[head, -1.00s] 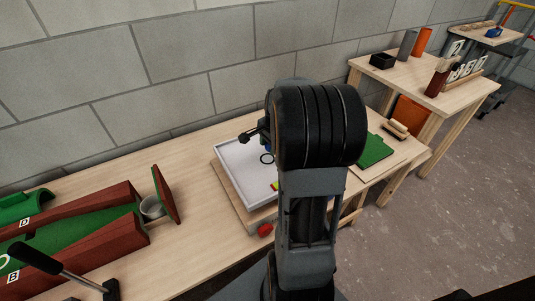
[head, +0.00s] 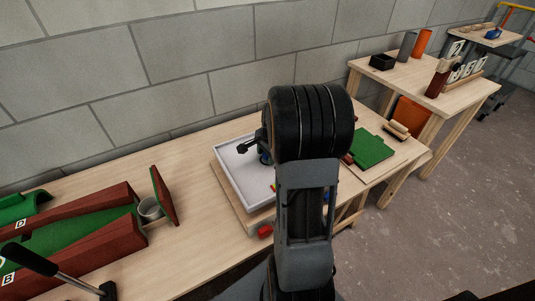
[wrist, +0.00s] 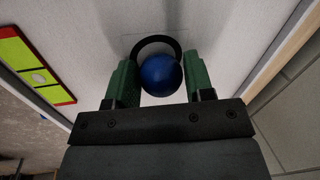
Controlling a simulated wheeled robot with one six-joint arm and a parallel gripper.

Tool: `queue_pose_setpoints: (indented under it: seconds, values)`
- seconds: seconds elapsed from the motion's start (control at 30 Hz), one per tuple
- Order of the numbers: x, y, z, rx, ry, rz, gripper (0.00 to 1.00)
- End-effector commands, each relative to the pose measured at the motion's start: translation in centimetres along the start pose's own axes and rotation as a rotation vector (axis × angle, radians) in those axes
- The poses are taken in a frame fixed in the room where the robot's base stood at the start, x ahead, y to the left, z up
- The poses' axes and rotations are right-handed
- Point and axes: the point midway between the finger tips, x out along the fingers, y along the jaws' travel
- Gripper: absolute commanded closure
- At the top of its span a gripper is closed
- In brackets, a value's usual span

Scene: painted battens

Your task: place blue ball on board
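The blue ball (wrist: 161,75) sits between the two green fingertips of my gripper (wrist: 161,78) in the wrist view, with both fingers against its sides. In the head view the ball (head: 265,158) shows small and low over the white board (head: 236,170), partly hidden by my arm. A black ring (wrist: 155,45) marked on the white board shows just beyond the ball, which covers part of it. I cannot tell whether the ball touches the board.
A yellow-green piece with red ends (wrist: 31,65) lies at the board's edge. The board has a raised rim. A red knob (head: 265,231) sits at its front. To the left is a green lane with red walls (head: 95,205); to the right, a green panel (head: 371,150).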

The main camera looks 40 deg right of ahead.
Motion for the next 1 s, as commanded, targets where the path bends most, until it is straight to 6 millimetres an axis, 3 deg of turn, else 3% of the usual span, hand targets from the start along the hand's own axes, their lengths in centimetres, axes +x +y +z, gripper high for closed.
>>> queue_pose_setpoints:
  seconds: [0.2,0.57,1.0]
  values:
    - [0.0,0.0,0.0,0.000,0.000,0.000,0.31]
    - [-1.0,-0.1,0.0,0.000,0.001,-0.001,0.31]
    - [-9.1,-0.1,0.0,0.000,0.002,-0.002,0.31]
